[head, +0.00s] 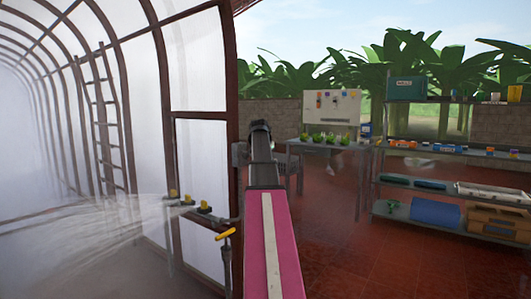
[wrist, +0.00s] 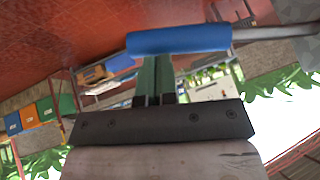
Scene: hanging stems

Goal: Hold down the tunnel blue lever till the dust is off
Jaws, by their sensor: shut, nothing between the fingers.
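The blue lever (wrist: 180,40) shows in the wrist view as a thick blue grip on a grey rod that runs off to the right. My gripper (wrist: 155,62) is shut with nothing between its green fingers. Its fingertips meet the edge of the blue grip in the picture; whether they press on it I cannot tell. In the head view my pink arm reaches forward by the tunnel's end post, and I cannot make out the blue lever or my fingertips there. The tunnel (head: 140,80) has pale plastic walls, and white spray fans leftward inside it.
Several yellow-topped valves (head: 188,199) sit on a pipe at the tunnel side, with a yellow handle (head: 225,234) below. A table with green plants (head: 330,139) and a metal shelf (head: 452,151) stand to the right. Red tiled floor (head: 345,255) lies open in front.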

